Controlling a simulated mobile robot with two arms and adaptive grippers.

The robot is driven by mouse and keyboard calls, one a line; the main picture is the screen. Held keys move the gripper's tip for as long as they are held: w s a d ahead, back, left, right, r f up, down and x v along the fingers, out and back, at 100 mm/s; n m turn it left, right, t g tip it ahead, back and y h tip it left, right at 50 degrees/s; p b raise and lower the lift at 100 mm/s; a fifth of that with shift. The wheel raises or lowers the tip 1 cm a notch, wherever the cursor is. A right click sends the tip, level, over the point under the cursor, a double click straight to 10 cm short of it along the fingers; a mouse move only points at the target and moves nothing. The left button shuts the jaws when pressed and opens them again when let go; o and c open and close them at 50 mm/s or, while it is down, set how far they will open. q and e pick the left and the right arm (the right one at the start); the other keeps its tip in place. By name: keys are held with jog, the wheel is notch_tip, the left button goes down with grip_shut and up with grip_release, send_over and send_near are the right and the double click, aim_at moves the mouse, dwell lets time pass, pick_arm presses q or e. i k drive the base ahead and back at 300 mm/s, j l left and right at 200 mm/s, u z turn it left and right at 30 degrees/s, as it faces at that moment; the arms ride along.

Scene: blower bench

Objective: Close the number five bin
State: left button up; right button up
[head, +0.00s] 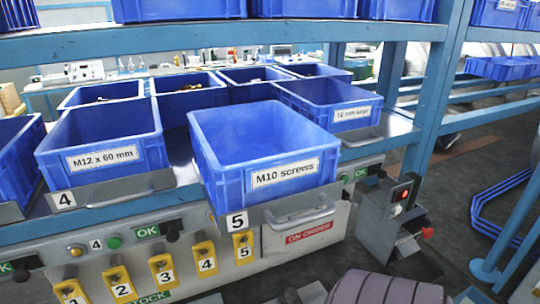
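The number five bin (262,150) is a blue open-topped bin labelled "M10 screws". It sits on a grey pull-out tray whose front plate carries a white "5" tag (237,222) and a metal handle (300,215). The bin juts out toward me past the number four bin (102,143), which is labelled "M12 x 60 mm", so number five stands pulled out. The inside I can see looks empty. Neither of my grippers can be made out in this view, and nothing is seen touching the handle.
A shelf beam (220,38) with more blue bins runs above. A blue upright post (440,90) and a grey box with a red-lit switch (398,208) stand to the right. Numbered yellow tags (163,270) hang below the tray. A purple-grey ribbed object shows at the bottom.

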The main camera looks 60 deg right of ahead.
aim_at(256, 164)
jog(key=l+z, duration=0.2)
jog(key=z, duration=1.45)
jog(key=k+l, duration=0.1)
jog(key=k+l+z, duration=0.05)
jog(key=l, duration=0.05)
